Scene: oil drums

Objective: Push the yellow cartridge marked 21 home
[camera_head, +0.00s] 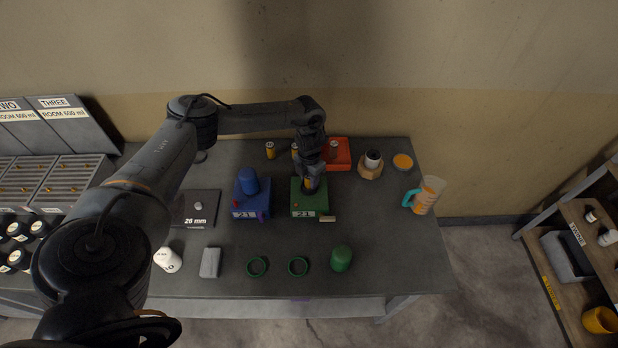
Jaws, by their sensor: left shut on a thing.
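My left gripper (311,188) reaches down over the green housing (309,207) and is shut on a yellow cartridge (307,184), of which only a small part shows at the fingers. The cartridge seems to stand in the top of the green housing. Its number and how deep it sits are hidden by the gripper. The label on the green housing is too small to read surely. A blue housing (250,205) with a label that seems to read 21 stands to its left, with a blue cap (248,181) on top. My right gripper is not in view.
More yellow cartridges (270,151) stand at the back near an orange tray (342,165). A jug (425,196), a green cap (341,259), two green rings (298,266), a grey block (210,263) and a white bottle (168,260) stand around. The table's right front (400,255) is clear.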

